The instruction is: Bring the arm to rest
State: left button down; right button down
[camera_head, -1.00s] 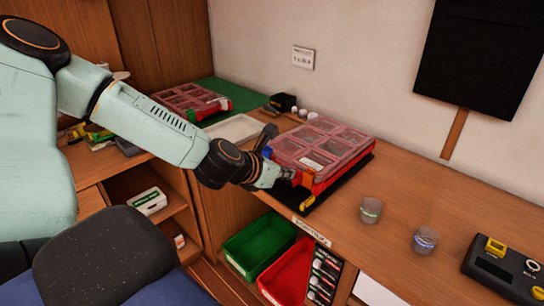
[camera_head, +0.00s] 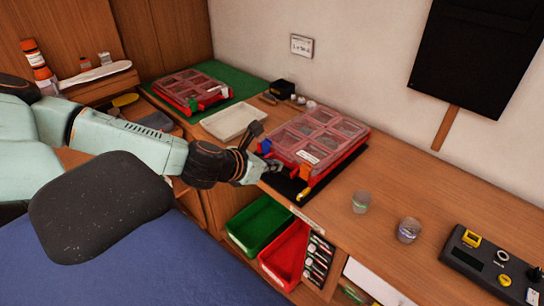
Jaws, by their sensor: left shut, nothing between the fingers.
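My left arm comes in from the left. Its gripper (camera_head: 272,172) is shut and empty, at the front left corner of a red organizer case (camera_head: 316,140) with a clear lid. The case sits on a black mat (camera_head: 284,184) on the wooden bench and has an orange latch and a blue latch on its front. I cannot tell whether the fingertips touch the case or the mat. My right gripper is not in view.
A second red case (camera_head: 190,88) stands on a green mat (camera_head: 232,78) at the back left. A white tray (camera_head: 232,121) lies between the cases. Two clear cups (camera_head: 361,202) and a black device (camera_head: 490,262) stand at the right. Green (camera_head: 260,226) and red bins sit below.

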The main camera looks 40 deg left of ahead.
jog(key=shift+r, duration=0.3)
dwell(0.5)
